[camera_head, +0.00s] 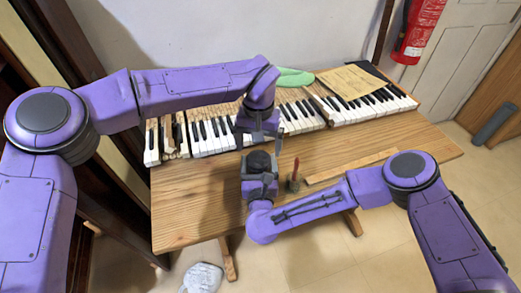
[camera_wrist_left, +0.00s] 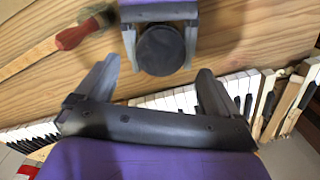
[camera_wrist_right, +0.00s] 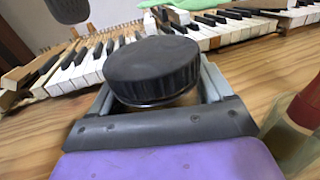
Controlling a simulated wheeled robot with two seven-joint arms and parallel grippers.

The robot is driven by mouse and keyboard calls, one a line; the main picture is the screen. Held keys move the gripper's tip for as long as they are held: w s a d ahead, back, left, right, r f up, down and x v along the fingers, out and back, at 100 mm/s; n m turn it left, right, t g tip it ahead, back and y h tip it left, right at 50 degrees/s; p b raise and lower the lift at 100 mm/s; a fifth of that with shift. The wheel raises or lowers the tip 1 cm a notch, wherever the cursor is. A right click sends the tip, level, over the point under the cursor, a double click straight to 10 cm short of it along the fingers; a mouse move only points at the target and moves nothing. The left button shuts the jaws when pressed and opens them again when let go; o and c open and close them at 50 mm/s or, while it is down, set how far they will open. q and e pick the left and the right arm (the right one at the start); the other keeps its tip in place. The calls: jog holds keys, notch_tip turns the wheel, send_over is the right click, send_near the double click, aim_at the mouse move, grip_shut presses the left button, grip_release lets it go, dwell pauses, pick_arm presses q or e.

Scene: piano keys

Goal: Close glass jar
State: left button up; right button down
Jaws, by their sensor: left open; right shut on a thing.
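The glass jar has a wide black lid (camera_wrist_right: 153,70) at its top, with a thin strip of glass (camera_wrist_right: 160,102) showing below it in the right wrist view. My right gripper (camera_head: 259,170) is shut on the jar, its fingers on either side just below the lid. The lid also shows in the head view (camera_head: 258,161) and the left wrist view (camera_wrist_left: 160,49). Most of the jar's body is hidden, so I cannot tell how tightly the lid is seated. My left gripper (camera_head: 262,136) is open and empty, close to the lid on its far side and apart from it.
A wooden strip (camera_head: 350,166) lies at the wooden table's (camera_head: 190,215) right. The table's front left is clear.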

pick_arm(q)
jog(key=shift+r, duration=0.4)
jog(key=shift+c, duration=0.4)
